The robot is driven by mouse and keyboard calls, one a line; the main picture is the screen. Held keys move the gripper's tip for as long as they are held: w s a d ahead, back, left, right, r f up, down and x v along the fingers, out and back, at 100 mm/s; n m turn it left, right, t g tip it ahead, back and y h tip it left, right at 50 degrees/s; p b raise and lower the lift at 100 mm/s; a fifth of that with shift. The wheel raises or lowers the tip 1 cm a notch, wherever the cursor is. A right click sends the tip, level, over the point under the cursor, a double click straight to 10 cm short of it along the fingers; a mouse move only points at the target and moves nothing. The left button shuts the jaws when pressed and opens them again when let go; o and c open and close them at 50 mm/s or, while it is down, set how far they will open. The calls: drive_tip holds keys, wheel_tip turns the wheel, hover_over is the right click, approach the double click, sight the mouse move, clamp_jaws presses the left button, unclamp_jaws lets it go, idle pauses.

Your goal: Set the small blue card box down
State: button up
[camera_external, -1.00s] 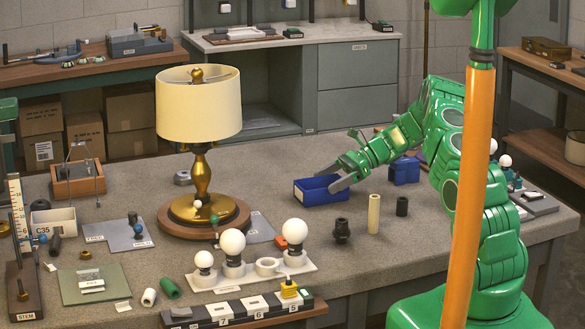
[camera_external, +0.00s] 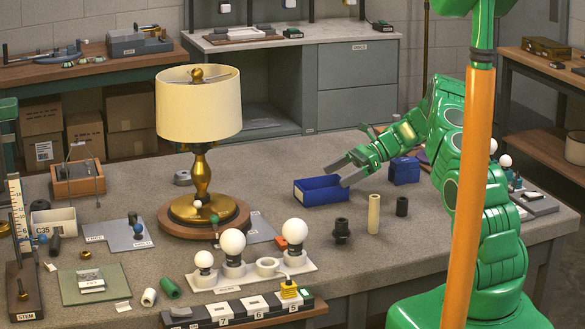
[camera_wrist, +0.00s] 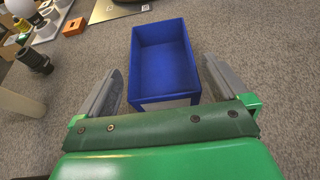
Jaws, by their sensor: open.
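The small blue card box (camera_external: 321,191) is an open-topped tray that rests on the grey bench top (camera_external: 270,165), to the right of the lamp. It also shows in the wrist view (camera_wrist: 166,62), upright and empty, with its near end between the fingers. My gripper (camera_external: 342,171) is open at the box's right end. In the wrist view my gripper (camera_wrist: 163,88) has a finger on each side of the box, with a visible gap on both sides.
A brass lamp (camera_external: 200,165) with a cream shade stands left of the box. A black fitting (camera_external: 341,230), a cream tube (camera_external: 374,213) and a dark cylinder (camera_external: 402,206) stand in front. A second blue box (camera_external: 404,171) is to the right. Bare bench lies behind the box.

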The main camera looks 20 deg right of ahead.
drive_tip(key=v, duration=0.9)
drive_tip(key=s+a+r+n+g+h, duration=0.2)
drive_tip(key=s+a+r+n, duration=0.4)
drive_tip(key=s+a+r, duration=0.45)
drive_tip(key=s+a+r+n+g+h, duration=0.1)
drive_tip(key=s+a+r+n+h, duration=0.1)
drive_tip(key=s+a+r, duration=0.3)
drive_tip(key=s+a+r+n+g+h, duration=0.1)
drive_tip(key=s+r+n, duration=0.15)
drive_tip(key=s, duration=0.35)
drive_tip(key=s+d+n+h, duration=0.2)
drive_tip(key=s+d+h, duration=0.1)
drive_tip(key=s, duration=0.7)
drive_tip(key=s+d+f+n+t+h, duration=0.1)
drive_tip(key=s+d+n+h, duration=0.1)
drive_tip(key=s, duration=0.9)
drive_tip(key=s+d+n+t+h, duration=0.1)
drive_tip(key=s+d+n+h, duration=0.2)
drive_tip(key=s, duration=0.8)
drive_tip(key=shift+s+d+f+h, duration=0.25)
drive_tip(key=shift+d+f+h, duration=0.05)
drive_tip(key=shift+d, duration=0.3)
drive_tip(key=shift+n, duration=0.25)
